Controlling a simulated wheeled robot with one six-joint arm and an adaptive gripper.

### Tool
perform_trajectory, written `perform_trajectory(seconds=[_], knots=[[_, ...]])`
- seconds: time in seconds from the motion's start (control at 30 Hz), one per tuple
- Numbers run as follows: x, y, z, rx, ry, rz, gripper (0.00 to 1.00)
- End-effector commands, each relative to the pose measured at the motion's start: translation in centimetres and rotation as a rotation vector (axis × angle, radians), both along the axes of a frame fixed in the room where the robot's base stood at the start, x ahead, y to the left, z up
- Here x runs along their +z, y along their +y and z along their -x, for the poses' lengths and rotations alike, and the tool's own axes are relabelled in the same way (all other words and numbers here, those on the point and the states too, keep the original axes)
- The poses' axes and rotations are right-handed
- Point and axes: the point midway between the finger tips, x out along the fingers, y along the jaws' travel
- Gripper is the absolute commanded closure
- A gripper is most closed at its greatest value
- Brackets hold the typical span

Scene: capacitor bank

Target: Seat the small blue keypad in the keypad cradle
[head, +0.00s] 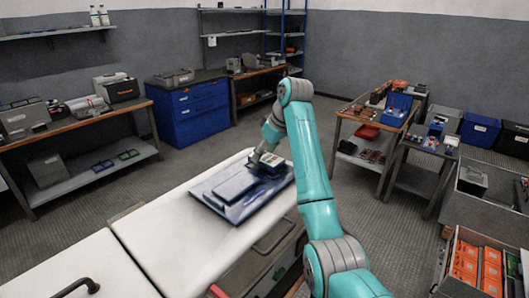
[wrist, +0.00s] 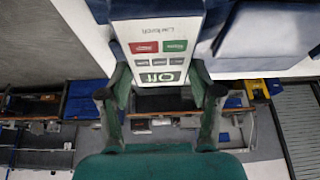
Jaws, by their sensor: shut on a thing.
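The small keypad (wrist: 158,50) shows a pale face with a green display and red, green and grey buttons; its sides look blue. My gripper (wrist: 160,85) is shut on it, one finger on each side. In the head view my gripper (head: 262,156) is over the far right part of a dark blue tray-like panel (head: 222,206) on the white bench. A raised blue block (head: 236,184) lies on that panel, left of the gripper. I cannot make out the keypad cradle for certain, nor whether the keypad touches anything below.
The white bench top (head: 170,238) is clear to the left of the panel. Side tables with blue bins (head: 397,108) stand at the right, with a crate of orange boxes (head: 478,262) at the front right. A blue cabinet (head: 190,108) and a wooden-topped bench (head: 75,128) are behind.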

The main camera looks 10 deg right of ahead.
Motion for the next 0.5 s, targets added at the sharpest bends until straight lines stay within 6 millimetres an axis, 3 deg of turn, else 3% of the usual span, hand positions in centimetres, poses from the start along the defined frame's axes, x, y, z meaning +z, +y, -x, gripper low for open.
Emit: perform_trajectory(seconds=[0.5], knots=[[-0.45, 0.00, -0.01, 0.000, -0.001, -0.001, 1.00]])
